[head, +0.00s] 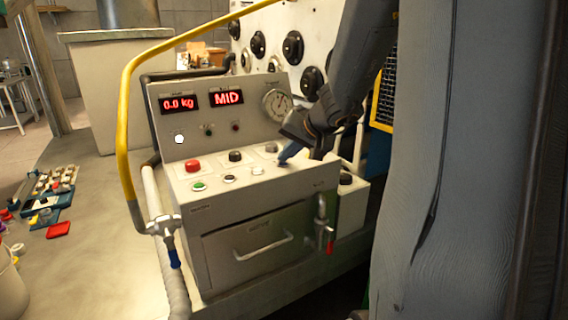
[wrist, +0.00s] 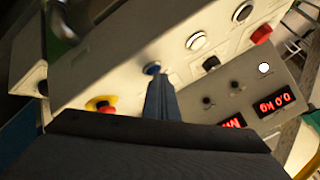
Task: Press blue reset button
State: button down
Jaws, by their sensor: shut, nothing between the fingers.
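The blue button (wrist: 152,68) sits on the console's sloping top panel, seen in the wrist view right at the tips of my gripper (wrist: 156,78). The fingers are shut with nothing between them and partly cover the button's near side. I cannot tell whether the tips touch it or hover just above. In the head view my gripper (head: 283,160) points down at the right part of the console (head: 245,188); the blue button is not clearly visible there.
On the panel are a red button (head: 193,166), a black knob (head: 235,156), a green button (head: 198,187) and white buttons (head: 257,170). The wrist view shows a red-and-yellow button (wrist: 100,104) nearby. A yellow rail (head: 125,110) borders the console's left. Displays read "0.0 kg" and "MID".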

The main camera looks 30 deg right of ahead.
aim_at(286, 167)
jog(key=shift+r+p, duration=0.35)
jog(key=shift+r, duration=0.35)
notch_tip(286, 167, up, 5)
jog(key=p, duration=0.3)
dwell(0.9)
